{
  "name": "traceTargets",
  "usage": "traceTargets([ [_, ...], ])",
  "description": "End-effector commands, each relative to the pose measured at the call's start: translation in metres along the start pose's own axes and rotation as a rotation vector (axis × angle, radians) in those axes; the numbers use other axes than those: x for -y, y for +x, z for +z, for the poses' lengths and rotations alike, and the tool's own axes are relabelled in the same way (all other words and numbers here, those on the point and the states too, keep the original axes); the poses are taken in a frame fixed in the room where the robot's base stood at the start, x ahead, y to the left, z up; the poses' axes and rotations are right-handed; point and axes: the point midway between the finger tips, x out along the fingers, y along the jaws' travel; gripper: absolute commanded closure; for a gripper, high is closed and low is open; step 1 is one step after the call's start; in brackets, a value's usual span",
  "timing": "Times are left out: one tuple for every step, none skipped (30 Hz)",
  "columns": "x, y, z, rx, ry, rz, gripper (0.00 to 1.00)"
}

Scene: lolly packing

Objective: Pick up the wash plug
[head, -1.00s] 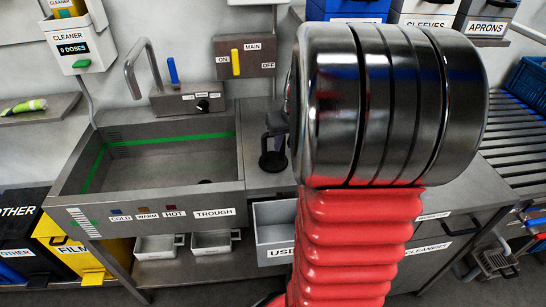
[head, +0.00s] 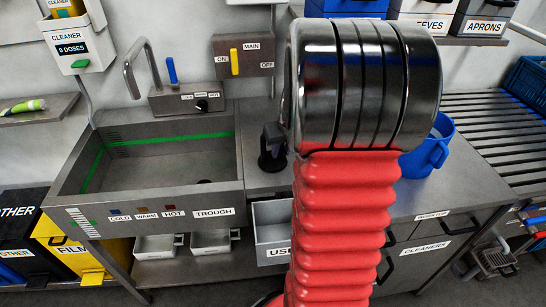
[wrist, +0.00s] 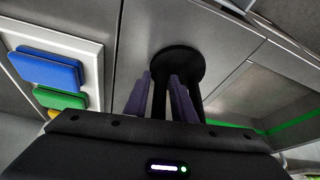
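The black wash plug, a round disc with an upright handle, stands on the steel worktop just right of the sink. In the head view its base (head: 272,165) shows below my gripper (head: 272,137), which is down close over it and partly hidden by my arm. In the wrist view the plug's disc (wrist: 178,62) lies beyond the fingertips. The two purple-grey fingers of my gripper (wrist: 160,90) stand apart with a dark post of the handle between them. I see no clear contact, and the handle's top is hidden by the gripper body.
The sink trough (head: 160,165) is left of the plug, with a tap (head: 135,70) behind. A blue jug (head: 428,150) stands on the worktop right of my arm. A panel with blue, green and yellow blocks (wrist: 55,75) shows in the wrist view.

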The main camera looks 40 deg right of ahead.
Motion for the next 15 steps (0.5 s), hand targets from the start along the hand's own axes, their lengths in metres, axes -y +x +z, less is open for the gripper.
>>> traceTargets([
  [0.0001, 0.0, 0.0, 0.0, 0.0, 0.0, 0.77],
  [0.0001, 0.0, 0.0, 0.0, 0.0, 0.0, 0.77],
  [0.0002, -0.0001, 0.0, 0.0, 0.0, 0.0, 0.77],
  [0.0002, -0.0001, 0.0, 0.0, 0.0, 0.0, 0.77],
  [0.0002, -0.0001, 0.0, 0.0, 0.0, 0.0, 0.77],
  [0.0002, -0.0002, 0.0, 0.0, -0.001, 0.0, 0.77],
  [0.0002, -0.0002, 0.0, 0.0, -0.001, 0.0, 0.77],
  [0.0002, -0.0002, 0.0, 0.0, -0.001, 0.0, 0.77],
  [0.0002, -0.0002, 0.0, 0.0, -0.001, 0.0, 0.77],
  [0.0003, -0.0003, 0.0, 0.0, -0.001, 0.0, 0.77],
  [0.0003, -0.0003, 0.0, 0.0, -0.001, 0.0, 0.77],
  [0.0003, -0.0003, 0.0, 0.0, -0.001, 0.0, 0.77],
  [0.0003, -0.0003, 0.0, 0.0, -0.001, 0.0, 0.78],
  [0.0003, -0.0003, 0.0, 0.0, -0.001, 0.0, 0.8],
  [0.0004, -0.0003, 0.0, 0.0, -0.001, 0.0, 0.82],
])
